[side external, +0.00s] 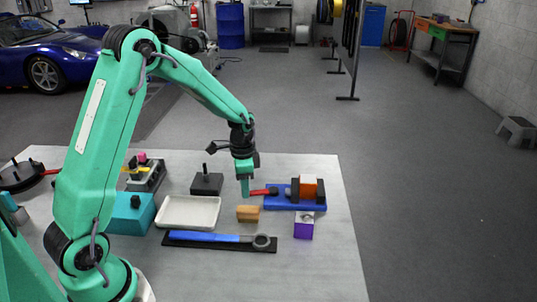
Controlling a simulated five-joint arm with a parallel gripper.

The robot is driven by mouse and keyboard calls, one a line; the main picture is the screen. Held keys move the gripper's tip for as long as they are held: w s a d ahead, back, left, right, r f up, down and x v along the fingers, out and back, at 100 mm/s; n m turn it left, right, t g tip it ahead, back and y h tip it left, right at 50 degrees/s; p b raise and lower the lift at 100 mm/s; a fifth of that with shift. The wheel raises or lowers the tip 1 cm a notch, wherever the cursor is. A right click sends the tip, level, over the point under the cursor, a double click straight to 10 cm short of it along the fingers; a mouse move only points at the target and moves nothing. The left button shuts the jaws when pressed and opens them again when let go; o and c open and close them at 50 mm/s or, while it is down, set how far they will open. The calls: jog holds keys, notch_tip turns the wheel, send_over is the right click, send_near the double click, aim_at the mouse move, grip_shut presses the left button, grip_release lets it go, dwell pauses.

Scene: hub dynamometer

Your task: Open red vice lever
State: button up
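The vice has a blue base (284,204) and dark jaws, with an orange block (308,188) between them, at the right of the table. Its red lever (262,191) sticks out to the left, roughly level. My gripper (245,192) points down at the free left end of the lever. Its fingertips look close to or touching that end; I cannot tell which. The fingers show as one narrow green shape, so their opening is hidden.
A purple block (304,230) and a tan block (248,213) stand in front of the vice. A blue-handled wrench (205,237), white tray (188,212) and dark block with post (206,184) lie left. The table's right end is clear.

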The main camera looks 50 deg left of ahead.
grip_shut()
dwell(0.3)
jog(key=shift+s+d+n, duration=0.3)
jog(key=shift+d+n, duration=0.55)
jog(key=shift+n, duration=0.35)
jog(key=shift+s+d+n, duration=0.3)
jog(key=shift+d+n, duration=0.5)
jog(key=shift+n, duration=0.4)
grip_release()
